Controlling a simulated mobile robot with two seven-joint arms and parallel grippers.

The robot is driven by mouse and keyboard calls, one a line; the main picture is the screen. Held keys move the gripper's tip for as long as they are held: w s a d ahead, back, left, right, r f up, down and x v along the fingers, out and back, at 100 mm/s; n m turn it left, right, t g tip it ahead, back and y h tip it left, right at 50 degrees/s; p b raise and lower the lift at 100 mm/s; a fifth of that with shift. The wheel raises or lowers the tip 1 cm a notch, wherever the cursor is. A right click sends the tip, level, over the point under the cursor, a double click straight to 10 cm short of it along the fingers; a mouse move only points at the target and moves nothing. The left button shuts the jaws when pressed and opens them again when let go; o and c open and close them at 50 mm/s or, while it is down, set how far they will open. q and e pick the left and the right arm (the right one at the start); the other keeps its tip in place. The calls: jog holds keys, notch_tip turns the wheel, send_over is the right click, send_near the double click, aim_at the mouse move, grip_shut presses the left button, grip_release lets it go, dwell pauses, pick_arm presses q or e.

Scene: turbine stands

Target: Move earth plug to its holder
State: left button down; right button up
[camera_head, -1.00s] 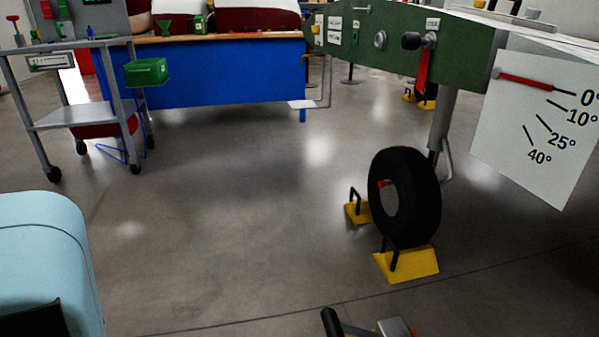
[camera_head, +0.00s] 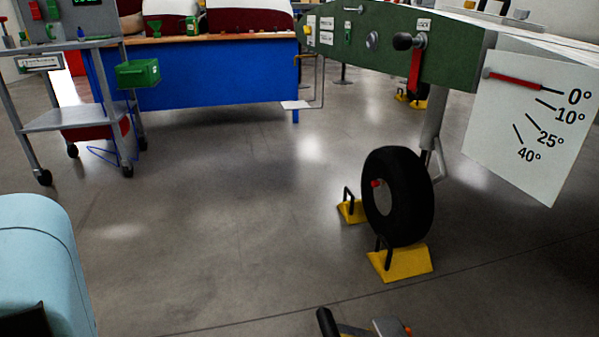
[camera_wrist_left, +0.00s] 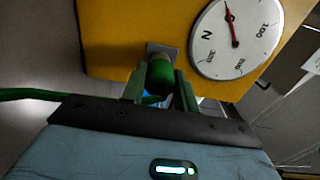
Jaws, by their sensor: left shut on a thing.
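The earth plug (camera_wrist_left: 160,72) is a green cylindrical piece, seen in the left wrist view. My left gripper (camera_wrist_left: 161,86) is shut on it, with one finger on each side. A green cable (camera_wrist_left: 30,94) runs off to the left from beside the gripper. The plug's far end is at a small grey metal fitting (camera_wrist_left: 162,50) on a yellow panel (camera_wrist_left: 115,25); I cannot tell whether it is seated there or only in front of it. My right gripper is in neither view. I cannot make out the plug's holder with certainty.
A round white dial (camera_wrist_left: 237,38) is close right of the plug. In the head view, a wheel (camera_head: 400,197) with yellow chocks (camera_head: 402,263) stands under a green panel (camera_head: 385,45). A grey trolley (camera_head: 75,118) and blue bench (camera_head: 210,75) stand behind. The middle floor is clear.

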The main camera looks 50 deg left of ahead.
pick_arm(q)
jog(key=shift+w+d+r, duration=0.1)
jog(key=shift+w+d, duration=0.15)
jog(key=shift+w, duration=0.25)
jog(key=c, duration=1.1)
grip_release()
jog(key=shift+c, duration=0.2)
jog(key=o, duration=0.3)
jog(key=shift+s, duration=0.1)
jog(key=shift+a, duration=0.1)
jog(key=shift+s, duration=0.1)
jog(key=v, duration=0.7)
